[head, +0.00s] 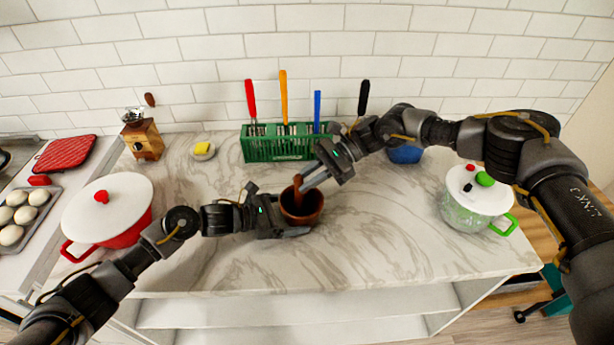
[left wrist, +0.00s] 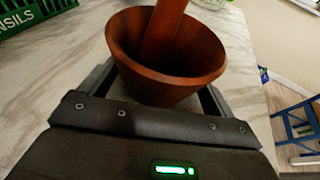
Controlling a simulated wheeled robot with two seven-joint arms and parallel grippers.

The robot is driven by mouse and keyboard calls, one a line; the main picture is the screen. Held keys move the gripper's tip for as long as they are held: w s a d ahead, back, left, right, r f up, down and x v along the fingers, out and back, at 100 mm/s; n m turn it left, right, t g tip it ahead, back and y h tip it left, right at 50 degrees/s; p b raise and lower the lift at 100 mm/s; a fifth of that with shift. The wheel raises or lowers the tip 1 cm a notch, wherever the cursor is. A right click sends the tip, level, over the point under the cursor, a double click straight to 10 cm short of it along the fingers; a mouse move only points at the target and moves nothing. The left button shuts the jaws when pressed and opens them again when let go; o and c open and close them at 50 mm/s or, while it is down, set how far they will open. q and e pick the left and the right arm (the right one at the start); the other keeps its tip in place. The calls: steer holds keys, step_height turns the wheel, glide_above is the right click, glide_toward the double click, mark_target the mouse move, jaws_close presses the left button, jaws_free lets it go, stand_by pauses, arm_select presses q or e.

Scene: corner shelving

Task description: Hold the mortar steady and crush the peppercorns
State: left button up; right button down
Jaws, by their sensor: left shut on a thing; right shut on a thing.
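The reddish-brown wooden mortar (head: 306,213) stands on the marble counter in the middle of the head view. My left gripper (head: 290,222) is shut on it from the left, its fingers on either side of the bowl. The mortar (left wrist: 200,75) also fills the upper middle of the left wrist view, upright. The wooden pestle (head: 298,184) reaches down into the bowl, and its shaft (left wrist: 163,32) leans against the inside in the left wrist view. My right gripper (head: 313,178) is shut on the pestle above the mortar. The peppercorns are not visible inside the bowl.
A green utensil basket (head: 270,146) stands behind the mortar. A red pot (head: 105,208) is on the left and a white pot with green handles (head: 475,200) on the right. A coffee grinder (head: 142,136) and a blue bowl (head: 405,154) stand farther back. The front counter is clear.

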arm_select(q)
steer(key=shift+r, duration=0.15)
arm_select(e)
steer(key=shift+r, duration=1.1)
steer(key=shift+d, duration=0.1)
steer(key=shift+s+d, duration=0.55)
steer(key=shift+d, duration=0.3)
steer(key=shift+f, duration=0.2)
steer(key=shift+f, duration=1)
steer(key=shift+r, duration=0.1)
